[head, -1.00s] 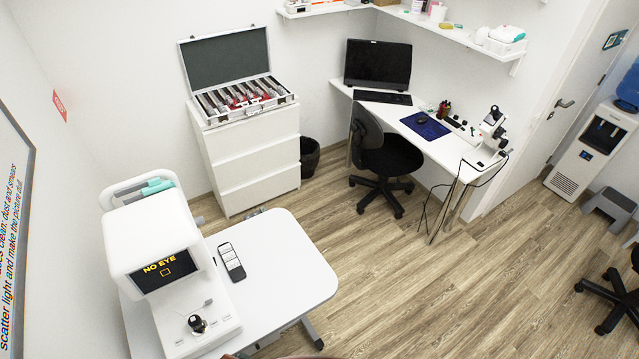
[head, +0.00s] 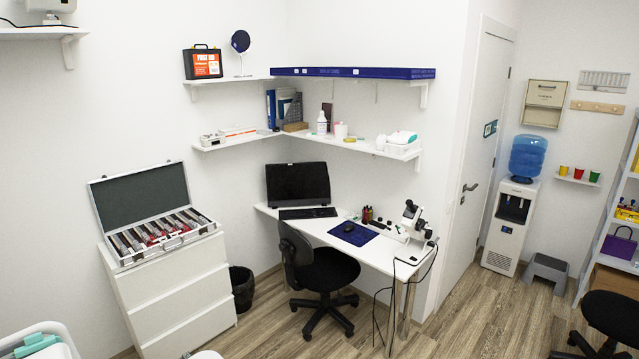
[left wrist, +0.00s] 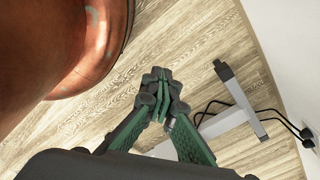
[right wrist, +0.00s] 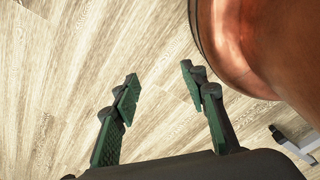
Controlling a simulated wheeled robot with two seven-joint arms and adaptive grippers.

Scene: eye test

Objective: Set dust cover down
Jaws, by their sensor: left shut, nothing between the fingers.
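No dust cover can be made out for certain in any view. A long, flat, dark blue thing (head: 352,73) with small white print lies along the upper shelf in the head view; I cannot tell what it is. My left gripper (left wrist: 165,88) is shut and empty above the floor in the left wrist view. My right gripper (right wrist: 160,75) is open and empty above the floor in the right wrist view. Neither gripper shows in the head view.
A white drawer unit (head: 175,300) bears an open lens case (head: 150,215). A desk (head: 375,255) with a monitor (head: 298,184) stands in the corner, with a black chair (head: 322,270) before it. A water cooler (head: 511,220) stands right of the door. Bare floor (head: 470,325) shows at the lower right.

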